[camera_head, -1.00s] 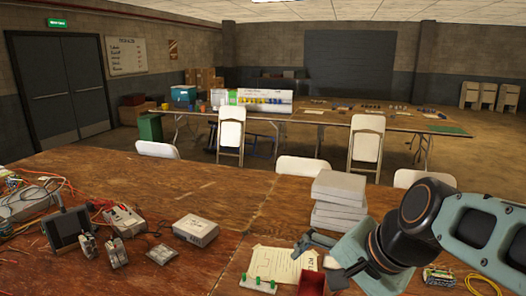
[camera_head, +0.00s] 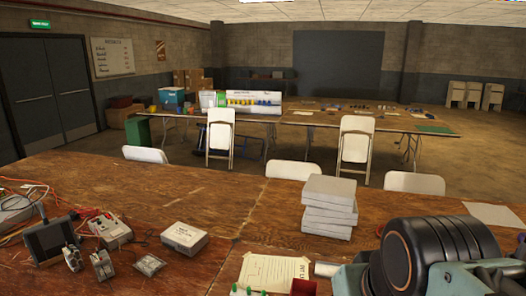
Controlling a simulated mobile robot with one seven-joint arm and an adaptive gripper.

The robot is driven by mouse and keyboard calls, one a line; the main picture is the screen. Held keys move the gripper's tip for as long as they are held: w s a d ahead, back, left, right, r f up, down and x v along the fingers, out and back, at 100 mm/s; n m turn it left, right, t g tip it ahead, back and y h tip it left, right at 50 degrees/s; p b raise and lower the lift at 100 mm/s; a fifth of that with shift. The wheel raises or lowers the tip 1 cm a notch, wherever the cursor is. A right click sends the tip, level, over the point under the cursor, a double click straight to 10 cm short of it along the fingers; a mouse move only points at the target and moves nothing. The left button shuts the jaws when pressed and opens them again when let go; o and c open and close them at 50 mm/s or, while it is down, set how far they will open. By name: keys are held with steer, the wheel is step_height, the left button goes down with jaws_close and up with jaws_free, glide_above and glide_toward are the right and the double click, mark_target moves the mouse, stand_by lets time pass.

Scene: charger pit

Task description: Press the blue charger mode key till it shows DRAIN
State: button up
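No blue charger can be picked out for certain. A blue box (camera_head: 171,98) with a pale label stands on the far table at the left, too small to show a mode key or a display. On the near table, a grey device with a dark screen (camera_head: 50,240) stands at the left, its screen unreadable. Only my arm's dark and teal links show at the lower right. My gripper is out of the picture.
The near wooden table (camera_head: 200,195) holds a stack of grey boxes (camera_head: 329,207), a white box (camera_head: 184,238), a paper sheet (camera_head: 272,272), a red container (camera_head: 303,287) and tangled wires at left. White chairs (camera_head: 220,132) stand between the tables. The table's middle is mostly clear.

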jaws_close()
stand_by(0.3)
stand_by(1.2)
